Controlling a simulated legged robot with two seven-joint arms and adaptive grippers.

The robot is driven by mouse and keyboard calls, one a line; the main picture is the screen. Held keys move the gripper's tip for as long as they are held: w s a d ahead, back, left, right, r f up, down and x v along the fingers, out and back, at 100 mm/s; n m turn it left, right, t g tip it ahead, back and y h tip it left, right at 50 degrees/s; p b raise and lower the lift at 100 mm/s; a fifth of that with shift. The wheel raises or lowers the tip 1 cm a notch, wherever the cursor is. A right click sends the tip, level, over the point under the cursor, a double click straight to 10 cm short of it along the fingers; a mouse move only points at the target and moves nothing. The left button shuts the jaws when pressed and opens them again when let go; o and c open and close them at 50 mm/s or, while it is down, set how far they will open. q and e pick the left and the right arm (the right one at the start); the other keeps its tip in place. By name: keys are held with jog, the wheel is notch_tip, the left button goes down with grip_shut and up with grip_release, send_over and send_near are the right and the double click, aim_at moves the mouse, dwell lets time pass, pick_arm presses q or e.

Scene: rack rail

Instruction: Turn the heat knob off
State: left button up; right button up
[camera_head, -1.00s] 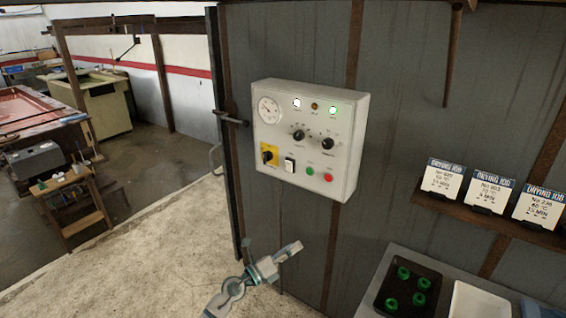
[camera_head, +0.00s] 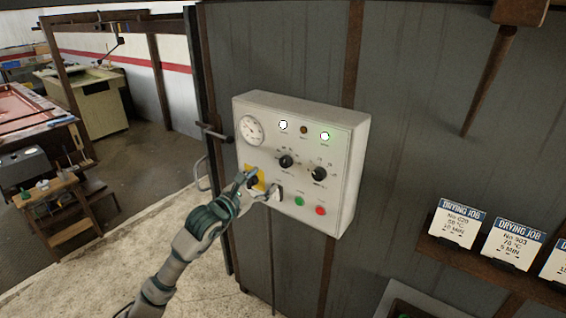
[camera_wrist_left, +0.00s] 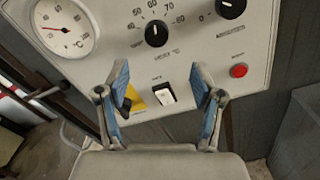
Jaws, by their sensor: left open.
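The white control box (camera_head: 345,160) is on the grey wall. I cannot read the labels clearly. My left gripper (camera_head: 259,185) is open and empty in front of the box's lower left. In the wrist view its fingers (camera_wrist_left: 161,84) are spread below the left knob, with the white rocker switch (camera_wrist_left: 167,94) between them.
A dial gauge (camera_head: 252,130), green button (camera_head: 299,201) and red button (camera_head: 320,211) are on the box. A card shelf (camera_head: 470,262) is at right.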

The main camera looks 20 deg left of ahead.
aim_at(284, 165)
pick_arm(q)
jog(key=x, duration=0.3)
jog(key=p+x, duration=0.1)
jog(key=x, duration=0.2)
jog(key=a+p+x, duration=0.1)
jog(key=x, duration=0.2)
jog(key=shift+w+f, duration=0.1)
jog(key=shift+w, duration=0.35)
jog(key=shift+w+d+f, duration=0.1)
jog(key=shift+w+d, duration=0.25)
jog(key=shift+d, duration=0.3)
jog(key=shift+c, duration=0.3)
jog(key=c, duration=0.4)
jog(key=shift+a, duration=0.3)
jog(key=c, duration=0.7)
